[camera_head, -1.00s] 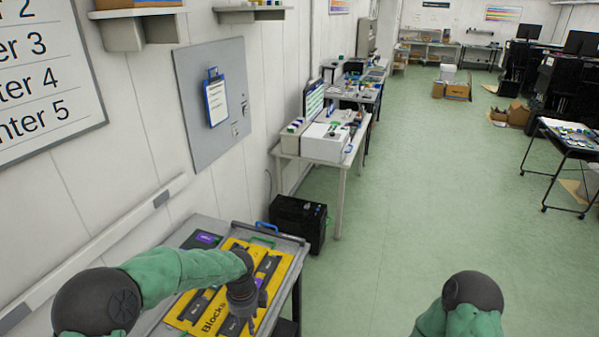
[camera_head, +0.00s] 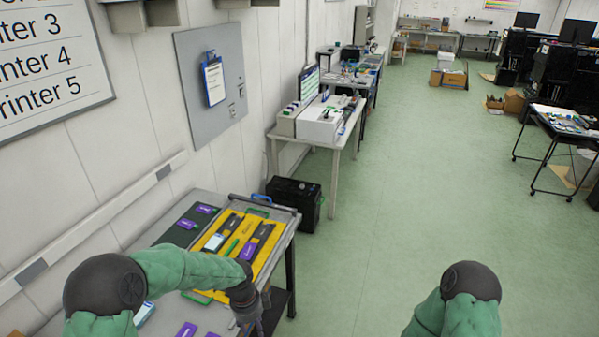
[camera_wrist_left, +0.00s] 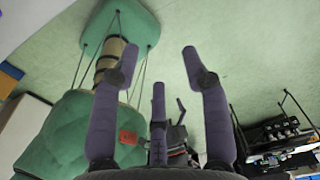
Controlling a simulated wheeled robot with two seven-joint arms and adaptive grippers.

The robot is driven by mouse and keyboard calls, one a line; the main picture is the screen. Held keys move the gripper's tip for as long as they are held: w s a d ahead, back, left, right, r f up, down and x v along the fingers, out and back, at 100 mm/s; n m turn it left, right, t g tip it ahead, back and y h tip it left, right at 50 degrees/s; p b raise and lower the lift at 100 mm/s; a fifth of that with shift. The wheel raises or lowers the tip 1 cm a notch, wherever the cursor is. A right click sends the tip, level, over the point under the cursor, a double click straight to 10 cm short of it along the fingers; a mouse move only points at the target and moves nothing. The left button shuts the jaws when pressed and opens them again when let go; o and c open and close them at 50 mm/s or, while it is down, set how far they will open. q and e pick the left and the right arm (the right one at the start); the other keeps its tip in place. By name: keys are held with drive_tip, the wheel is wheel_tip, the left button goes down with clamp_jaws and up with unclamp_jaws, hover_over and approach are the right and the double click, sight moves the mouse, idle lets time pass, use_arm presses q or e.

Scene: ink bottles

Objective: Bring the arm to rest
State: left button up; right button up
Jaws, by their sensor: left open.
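My left arm comes in from the lower left with its green sleeve and bends down at the wrist. My left gripper (camera_head: 250,318) hangs past the right edge of the table, low in the head view, partly cut off by the frame. In the left wrist view the gripper (camera_wrist_left: 152,62) has its purple-grey fingers spread apart, with nothing between them. Only the upper part of my right arm shows at the lower right of the head view; its gripper is out of sight.
A work table (camera_head: 205,312) stands by the left wall, holding a yellow tray (camera_head: 262,224) with dark slots and purple-labelled items. A black case (camera_head: 296,198) stands on the floor behind it. Green floor (camera_head: 420,190) lies open to the right.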

use_arm(q)
drive_tip(key=s+d+f+n+h+b, duration=0.1)
drive_tip(key=s+f+n+b, duration=0.1)
drive_tip(key=s+f+n, duration=0.8)
drive_tip(key=s+d+f+n+h+b, duration=0.2)
drive_tip(key=s+f+n+b, duration=0.1)
drive_tip(key=s+f+n, duration=0.8)
drive_tip(key=f+n, duration=0.1)
drive_tip(key=n, duration=0.1)
drive_tip(key=shift+d+f+n+t+b, duration=0.15)
drive_tip(key=shift+d+n+t+b, duration=0.15)
drive_tip(key=shift+n, duration=0.1)
